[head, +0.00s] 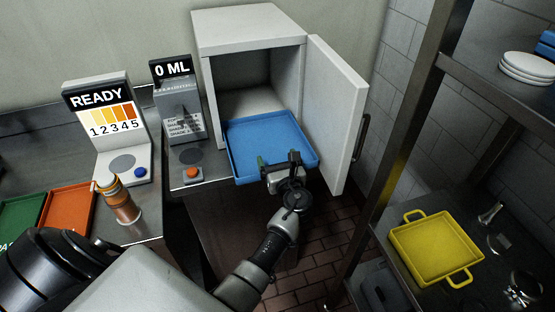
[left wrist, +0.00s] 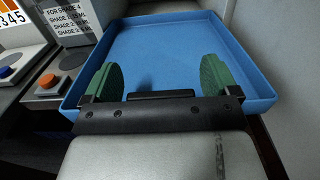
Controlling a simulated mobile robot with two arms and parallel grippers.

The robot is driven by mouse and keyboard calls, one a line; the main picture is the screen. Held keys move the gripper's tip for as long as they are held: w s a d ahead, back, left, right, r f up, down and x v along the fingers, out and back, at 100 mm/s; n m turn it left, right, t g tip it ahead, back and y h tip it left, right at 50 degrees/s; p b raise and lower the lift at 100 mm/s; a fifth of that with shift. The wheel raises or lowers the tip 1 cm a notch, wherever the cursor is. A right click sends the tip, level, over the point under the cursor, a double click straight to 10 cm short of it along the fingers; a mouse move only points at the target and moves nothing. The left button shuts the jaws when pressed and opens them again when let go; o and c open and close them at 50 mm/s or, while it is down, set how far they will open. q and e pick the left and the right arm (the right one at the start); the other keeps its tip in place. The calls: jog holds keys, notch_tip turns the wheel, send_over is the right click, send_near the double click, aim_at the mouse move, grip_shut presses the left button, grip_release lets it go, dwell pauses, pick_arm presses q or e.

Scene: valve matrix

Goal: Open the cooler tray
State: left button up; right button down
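The cooler (head: 249,22) is a white box with its door (head: 338,105) swung open to the right. The blue tray (head: 262,133) sits low in the opening and sticks out past the cooler's front. It looks empty. My left gripper (head: 280,162) is at the tray's front edge. In the left wrist view, its two green finger pads (left wrist: 160,80) are spread wide apart against the blue tray (left wrist: 155,45), with nothing seen clamped between them. The gripper body hides the middle of the tray's front wall. My right gripper is not in view.
Left of the cooler stand a "0 ML" dispenser (head: 178,105) with an orange button and a "READY" shade station (head: 105,110) with a blue button. An amber bottle (head: 122,207) stands in front. On the right, a metal rack holds a yellow tray (head: 436,248) and white plates (head: 525,67).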

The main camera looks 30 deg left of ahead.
pick_arm(q)
jog(key=shift+s+d, duration=0.2)
jog(key=p+v, duration=0.2)
jog(key=v, duration=0.8)
jog(key=shift+p, duration=0.3)
jog(key=shift+s+d, duration=0.1)
